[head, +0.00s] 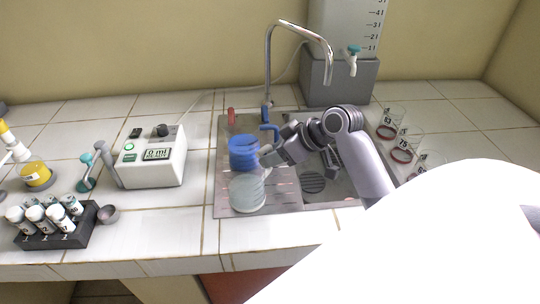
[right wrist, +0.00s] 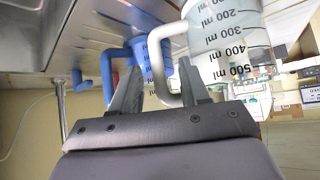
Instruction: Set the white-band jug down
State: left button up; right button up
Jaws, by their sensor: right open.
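The white-band jug (head: 247,192), clear with a pale handle, appears to stand upright on the metal drainboard (head: 228,208) in the head view. In the right wrist view the jug (right wrist: 232,45) shows its ml scale, and its white handle (right wrist: 157,68) lies between my fingers. My right gripper (head: 266,158) is open around that handle; it also shows in the right wrist view (right wrist: 160,75). Whether a finger touches the handle I cannot tell. My left gripper is out of view.
A blue jug (head: 242,150) stands just behind the white-band jug. A tap (head: 268,70) rises behind the sink. A white meter box (head: 152,158) and a dark tube rack (head: 62,232) are to the left. Several glass vessels with red bands (head: 402,150) stand at the right.

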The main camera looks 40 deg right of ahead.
jog(key=v, duration=1)
